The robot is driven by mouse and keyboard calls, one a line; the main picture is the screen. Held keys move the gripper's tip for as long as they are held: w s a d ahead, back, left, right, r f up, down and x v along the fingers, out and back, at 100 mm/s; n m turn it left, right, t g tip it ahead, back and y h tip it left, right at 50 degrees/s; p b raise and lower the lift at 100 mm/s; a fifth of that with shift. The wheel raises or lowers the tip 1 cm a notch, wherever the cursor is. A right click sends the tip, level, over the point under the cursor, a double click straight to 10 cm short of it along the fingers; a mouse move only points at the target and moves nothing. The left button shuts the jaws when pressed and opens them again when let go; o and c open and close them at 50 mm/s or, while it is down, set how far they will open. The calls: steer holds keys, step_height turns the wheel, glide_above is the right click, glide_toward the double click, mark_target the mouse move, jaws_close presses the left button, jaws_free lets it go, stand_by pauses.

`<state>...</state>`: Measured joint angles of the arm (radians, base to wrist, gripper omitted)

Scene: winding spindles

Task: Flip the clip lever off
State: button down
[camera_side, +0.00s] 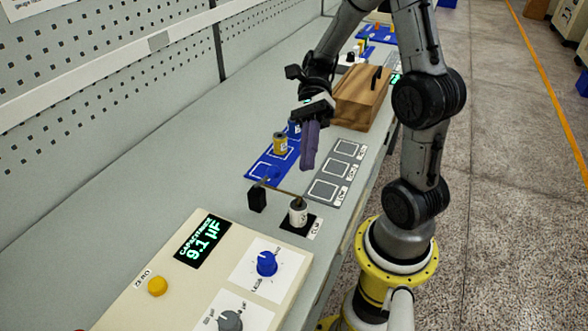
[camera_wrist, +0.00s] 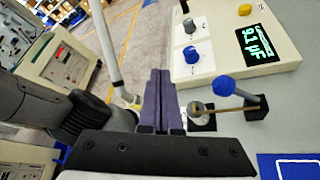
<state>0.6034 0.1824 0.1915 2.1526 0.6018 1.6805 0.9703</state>
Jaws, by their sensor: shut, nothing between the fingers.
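The clip lever has a black post (camera_side: 257,200) and a thin arm reaching right over a white cylinder (camera_side: 298,212) on a black pad labelled CLIP. A blue ball knob (camera_side: 273,172) shows behind the arm; in the wrist view the ball (camera_wrist: 224,86) stands above the arm, near the post (camera_wrist: 255,107). The arm's end appears to rest on the cylinder's top. My gripper (camera_side: 307,166) has purple fingers, closed together and empty, pointing down above and behind the lever. In the wrist view the fingers (camera_wrist: 159,75) lie left of the ball, apart from it.
A meter box (camera_side: 190,275) reading 9.1 µF, with knobs and a yellow button, stands in front. A blue mat (camera_side: 258,172) holding yellow and blue cylinders lies behind the post. A grey tray (camera_side: 328,190) with square slots and a wooden box (camera_side: 361,98) lie farther back.

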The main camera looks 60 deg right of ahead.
steer(key=d+f+m+t+y, duration=0.2)
steer(key=d+m+t, duration=0.1)
steer(key=w+d+f+m+t+y, duration=0.1)
steer(key=d+f+m+t+y, duration=0.1)
steer(key=d+f+m+t, duration=0.1)
steer(key=d+f+m+t+y, duration=0.2)
steer(key=d+f+m+t, duration=0.1)
steer(key=d+m, duration=0.1)
steer(key=shift+w+d+f+m+y, duration=0.15)
steer(key=shift+w+d+m+y, duration=0.15)
steer(key=shift+d+m, duration=0.15)
steer(key=shift+s+d+f, duration=0.1)
steer(key=shift+s+d, duration=0.15)
steer(key=shift+d, duration=0.05)
steer(key=x, duration=1)
